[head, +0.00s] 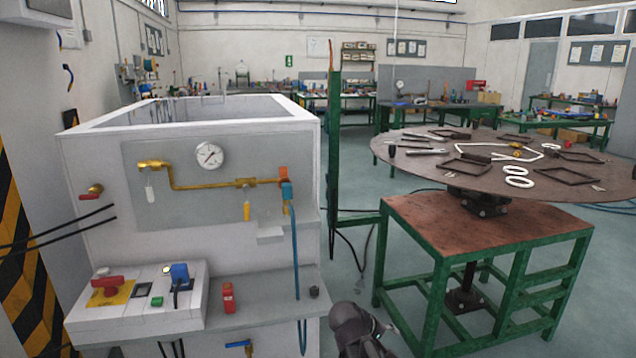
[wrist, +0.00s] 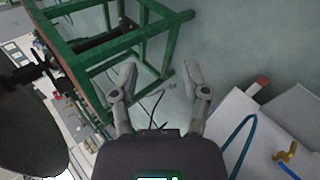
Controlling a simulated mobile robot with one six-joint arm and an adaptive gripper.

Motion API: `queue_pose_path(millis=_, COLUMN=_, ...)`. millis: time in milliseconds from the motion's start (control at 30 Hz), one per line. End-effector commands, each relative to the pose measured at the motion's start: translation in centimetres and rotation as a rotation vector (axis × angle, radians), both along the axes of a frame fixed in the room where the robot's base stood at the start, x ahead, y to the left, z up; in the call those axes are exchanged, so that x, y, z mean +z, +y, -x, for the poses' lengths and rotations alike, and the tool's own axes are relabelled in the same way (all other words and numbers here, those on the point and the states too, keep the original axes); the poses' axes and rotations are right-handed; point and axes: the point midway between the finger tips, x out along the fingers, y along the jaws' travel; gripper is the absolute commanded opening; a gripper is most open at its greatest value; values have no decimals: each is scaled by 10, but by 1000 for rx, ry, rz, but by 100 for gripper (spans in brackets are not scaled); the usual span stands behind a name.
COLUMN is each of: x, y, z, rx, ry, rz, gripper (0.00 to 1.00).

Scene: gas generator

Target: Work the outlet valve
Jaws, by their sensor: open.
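The white generator cabinet (head: 90,170) carries a brass pipe (head: 205,186) with a round gauge (head: 209,155). At the pipe's right end is an orange and blue fitting (head: 286,188) with a blue hose hanging down. A yellow lever (head: 247,211) hangs below the pipe, left of it. A red-handled valve (head: 92,192) is on the left, and a blue-handled valve (head: 238,344) is low down. No label shows which is the outlet valve. My gripper (wrist: 160,78) is open and empty, apart from the cabinet. The wrist view shows the blue hose (wrist: 240,130) and a yellow part (wrist: 287,152) at right.
A ledge (head: 262,300) juts from the cabinet front, with a switch box (head: 135,310) and a red item (head: 228,297). A green post (head: 334,150) stands beside the cabinet. A green-framed table with a round top (head: 480,150) is at right. Floor between them shows loose cables.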

Motion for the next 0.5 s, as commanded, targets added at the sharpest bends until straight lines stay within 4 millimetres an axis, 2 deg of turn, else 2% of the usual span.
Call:
queue_pose_path(millis=200, x=-26, y=-7, z=32, rx=-138, ry=40, rz=-225, gripper=60)
queue_pose_path(millis=500, x=-48, y=0, z=70, rx=-313, ry=99, rz=-518, gripper=60)
